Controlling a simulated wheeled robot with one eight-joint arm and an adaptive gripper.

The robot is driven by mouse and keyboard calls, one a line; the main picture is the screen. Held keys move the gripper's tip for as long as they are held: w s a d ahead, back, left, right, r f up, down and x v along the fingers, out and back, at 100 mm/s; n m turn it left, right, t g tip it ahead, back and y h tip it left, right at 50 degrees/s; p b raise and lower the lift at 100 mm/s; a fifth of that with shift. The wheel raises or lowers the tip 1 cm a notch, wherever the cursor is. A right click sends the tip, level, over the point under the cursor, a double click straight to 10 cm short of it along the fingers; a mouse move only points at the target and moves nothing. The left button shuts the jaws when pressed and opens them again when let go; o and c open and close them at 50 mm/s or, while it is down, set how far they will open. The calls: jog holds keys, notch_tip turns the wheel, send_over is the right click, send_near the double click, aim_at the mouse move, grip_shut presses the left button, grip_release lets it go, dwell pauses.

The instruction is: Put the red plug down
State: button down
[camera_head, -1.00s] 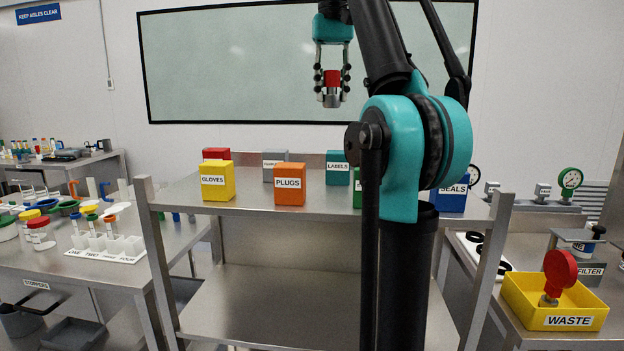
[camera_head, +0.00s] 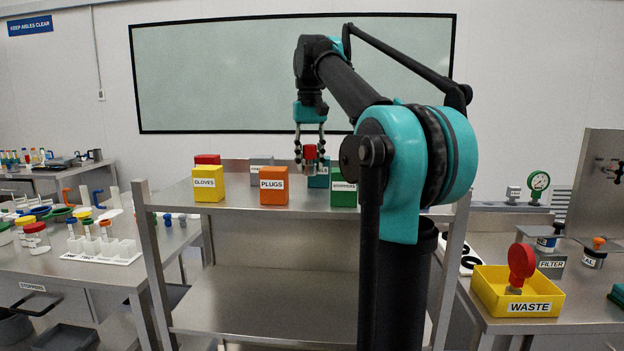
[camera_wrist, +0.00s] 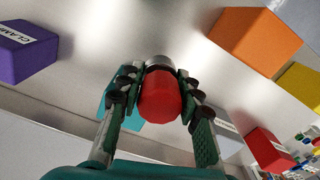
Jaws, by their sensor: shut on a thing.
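The red plug (camera_head: 310,151) has a red cap and a grey metal end. My gripper (camera_head: 311,158) is shut on it, with a finger on each side, in front of the teal box on the shelf's top. In the wrist view, the red plug (camera_wrist: 161,98) sits between the two fingers of my gripper (camera_wrist: 158,88), its metal end pointing away from the palm. The steel shelf top (camera_wrist: 180,35) lies beyond it. I cannot tell how far the plug's lower end is from the shelf.
On the shelf stand the orange PLUGS box (camera_head: 273,186), the yellow GLOVES box (camera_head: 209,184), a green box (camera_head: 343,194) and a red box (camera_head: 207,159). The wrist view shows a purple box (camera_wrist: 22,52). A yellow WASTE bin (camera_head: 489,286) is at right.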

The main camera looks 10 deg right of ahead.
jog(key=shift+f, duration=2.3)
jog(key=shift+f, duration=0.15)
jog(key=c, duration=1)
grip_release()
jog(key=shift+c, duration=0.2)
